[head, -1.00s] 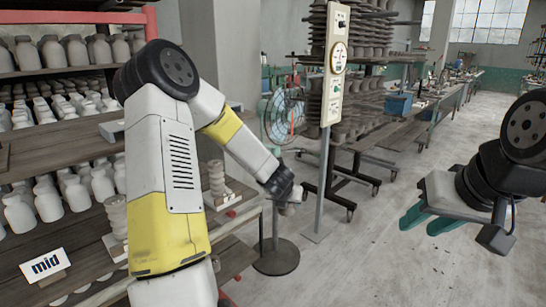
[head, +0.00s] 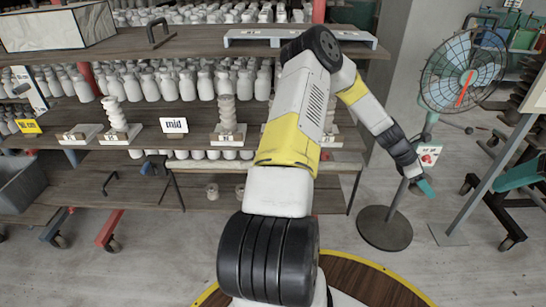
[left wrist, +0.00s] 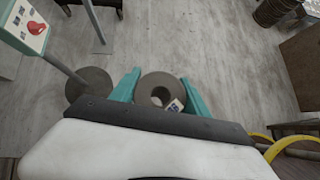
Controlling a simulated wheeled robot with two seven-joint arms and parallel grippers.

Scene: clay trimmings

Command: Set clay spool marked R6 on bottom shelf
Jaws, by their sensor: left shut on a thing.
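My left gripper (head: 425,187) is held out at the right of the head view, beyond the shelf's end. The left wrist view shows its two teal fingers (left wrist: 160,92) shut on a grey-brown ring-shaped clay spool (left wrist: 148,82). A small tag shows on the spool, too small to read. The bottom shelf (head: 300,200) is a low dark board under the middle shelf (head: 190,140), which bears a "mid" sign (head: 174,126). Small spools (head: 212,191) sit on the bottom board.
Stacked spools (head: 114,113) and rows of white jars (head: 150,92) fill the middle shelf. Grey floor lies open before the rack.

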